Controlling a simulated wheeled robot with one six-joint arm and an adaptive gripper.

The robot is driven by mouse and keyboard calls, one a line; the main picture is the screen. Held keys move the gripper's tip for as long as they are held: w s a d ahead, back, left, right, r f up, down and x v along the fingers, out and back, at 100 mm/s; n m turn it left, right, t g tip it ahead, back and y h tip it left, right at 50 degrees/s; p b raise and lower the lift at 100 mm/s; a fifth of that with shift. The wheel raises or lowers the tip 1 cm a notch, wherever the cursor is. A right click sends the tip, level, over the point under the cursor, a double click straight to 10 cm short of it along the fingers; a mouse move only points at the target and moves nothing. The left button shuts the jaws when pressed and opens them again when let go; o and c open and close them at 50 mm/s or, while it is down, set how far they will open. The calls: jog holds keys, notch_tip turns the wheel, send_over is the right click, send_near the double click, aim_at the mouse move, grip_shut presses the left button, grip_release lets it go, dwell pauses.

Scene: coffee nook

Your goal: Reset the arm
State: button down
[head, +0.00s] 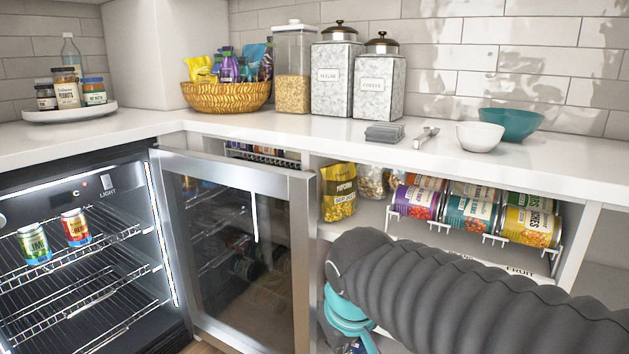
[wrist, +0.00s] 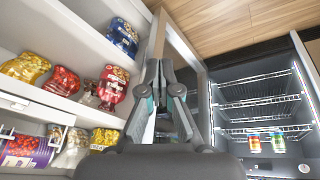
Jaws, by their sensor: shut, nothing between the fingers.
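My gripper (wrist: 159,72) shows in the wrist view, its two dark fingers with teal parts meeting at the tips. It is shut and holds nothing. Behind it is the edge of the open fridge door. In the head view my grey-sleeved arm (head: 470,295) reaches in from the lower right, and the gripper itself is out of sight below the arm's bend, in front of the shelves.
The fridge door (head: 301,250) stands open beside the arm. Two cans, green (head: 34,243) and red (head: 75,227), stand on a fridge rack. Shelves hold a popcorn bag (head: 339,192) and a can rack (head: 480,229). The counter (head: 300,140) above holds canisters and bowls.

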jog(key=s+d+m+t+p, duration=0.1)
jog(key=s+d+m, duration=0.4)
jog(key=s+d, duration=0.3)
jog(key=d, duration=0.3)
jog(key=shift+s+d+h, duration=0.3)
jog(key=shift+s+d, duration=0.05)
jog(key=shift+s, duration=0.05)
jog(key=shift+a, duration=0.1)
